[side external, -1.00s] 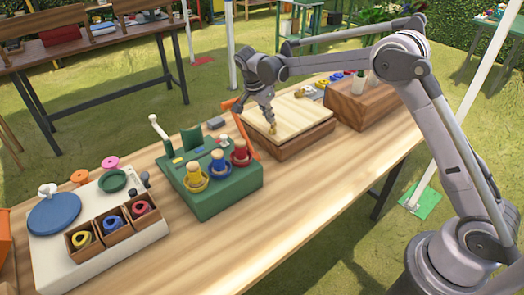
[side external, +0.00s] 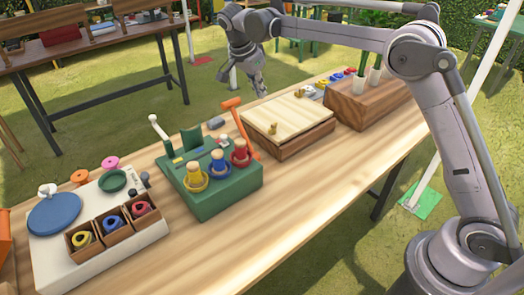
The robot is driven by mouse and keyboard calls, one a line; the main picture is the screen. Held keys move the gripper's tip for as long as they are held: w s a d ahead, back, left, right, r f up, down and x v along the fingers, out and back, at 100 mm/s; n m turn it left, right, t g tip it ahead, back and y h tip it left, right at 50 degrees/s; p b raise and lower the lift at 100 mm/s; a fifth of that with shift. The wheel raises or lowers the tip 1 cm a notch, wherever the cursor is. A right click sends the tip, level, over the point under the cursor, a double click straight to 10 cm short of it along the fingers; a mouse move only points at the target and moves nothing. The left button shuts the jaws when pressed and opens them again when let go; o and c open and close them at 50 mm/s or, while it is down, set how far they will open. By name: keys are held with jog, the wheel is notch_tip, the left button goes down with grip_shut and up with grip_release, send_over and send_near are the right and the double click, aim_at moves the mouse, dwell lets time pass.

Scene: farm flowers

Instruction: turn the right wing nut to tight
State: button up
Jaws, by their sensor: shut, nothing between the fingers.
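A wooden press with a pale top board (side external: 285,115) stands on the table. A small brass wing nut (side external: 272,128) sits on its near left part. A second small brass piece (side external: 300,93) shows at the far edge of the board; it looks like another wing nut but is too small to be sure. I cannot tell how tight either one is. My gripper (side external: 261,91) is shut and empty, raised above the far left side of the press, apart from both brass pieces.
A wooden block (side external: 365,105) with white pots is on the right. The front table strip (side external: 300,190) is clear.

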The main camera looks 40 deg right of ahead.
aim_at(273, 126)
jog(key=o, duration=1)
jog(key=shift+r+n, duration=0.15)
jog(key=shift+n, duration=0.15)
jog(key=shift+c, duration=0.2)
jog(key=o, duration=0.4)
jog(key=shift+s+d+n, duration=0.1)
jog(key=shift+d+n, duration=0.05)
jog(key=shift+n, duration=0.45)
jog(key=d+f+n+y, duration=0.1)
jog(key=f+n, duration=0.3)
jog(key=n, duration=0.2)
jog(key=s+d+f+n+y, duration=0.1)
jog(key=f+n+y, duration=0.1)
jog(key=f+n, duration=0.2)
jog(key=s+d+f+n+y, duration=0.1)
jog(key=f+n, duration=0.3)
jog(key=n, duration=0.6)
jog(key=shift+f, duration=0.25)
